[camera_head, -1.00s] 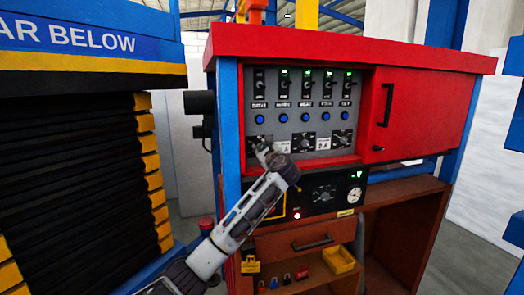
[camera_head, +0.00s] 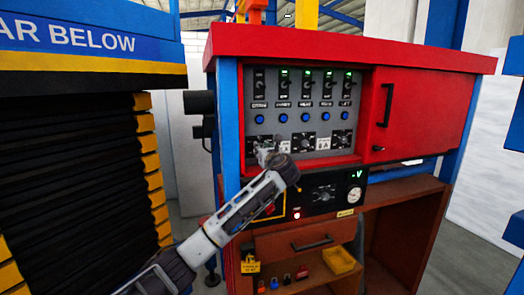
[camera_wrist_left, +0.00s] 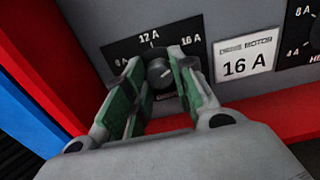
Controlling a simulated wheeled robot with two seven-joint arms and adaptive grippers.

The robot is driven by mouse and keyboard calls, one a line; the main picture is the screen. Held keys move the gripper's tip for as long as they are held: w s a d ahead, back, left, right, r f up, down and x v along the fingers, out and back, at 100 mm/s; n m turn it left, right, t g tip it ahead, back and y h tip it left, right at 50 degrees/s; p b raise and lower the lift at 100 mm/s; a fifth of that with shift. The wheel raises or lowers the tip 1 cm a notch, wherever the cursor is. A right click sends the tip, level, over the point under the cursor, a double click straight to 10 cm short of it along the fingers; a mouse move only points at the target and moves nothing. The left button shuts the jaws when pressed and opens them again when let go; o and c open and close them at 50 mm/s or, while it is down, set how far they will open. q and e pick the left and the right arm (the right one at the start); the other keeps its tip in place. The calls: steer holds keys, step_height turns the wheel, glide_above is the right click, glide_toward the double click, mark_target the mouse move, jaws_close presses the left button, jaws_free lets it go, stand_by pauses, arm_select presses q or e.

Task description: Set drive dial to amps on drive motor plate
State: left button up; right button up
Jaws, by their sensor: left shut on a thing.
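The drive dial (camera_wrist_left: 160,73) is a dark round knob under a black scale (camera_wrist_left: 150,45) marked 8 A, 12 A and 16 A. The white drive motor plate (camera_wrist_left: 246,55) to its right reads 16 A. My left gripper (camera_wrist_left: 157,70) has its green-padded fingers on either side of the knob and is shut on it. The knob's pointer is too unclear to read. In the head view, my left gripper (camera_head: 266,156) reaches the lower left of the grey panel (camera_head: 290,100) and hides most of the dial. My right gripper is not in view.
Other dials (camera_head: 304,142) and plates sit to the right in the same row. Blue buttons (camera_head: 305,118) and switches are above. A black lower panel (camera_head: 325,192) with a gauge (camera_head: 355,194) lies below. A red rim frames the panel. A blue post (camera_head: 229,130) stands at left.

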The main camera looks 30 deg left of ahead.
arm_select(q)
steer(key=shift+f, duration=0.15)
steer(key=o, duration=1.1)
steer(key=shift+c, duration=0.2)
steer(key=shift+d, duration=0.1)
steer(key=v, duration=1.2)
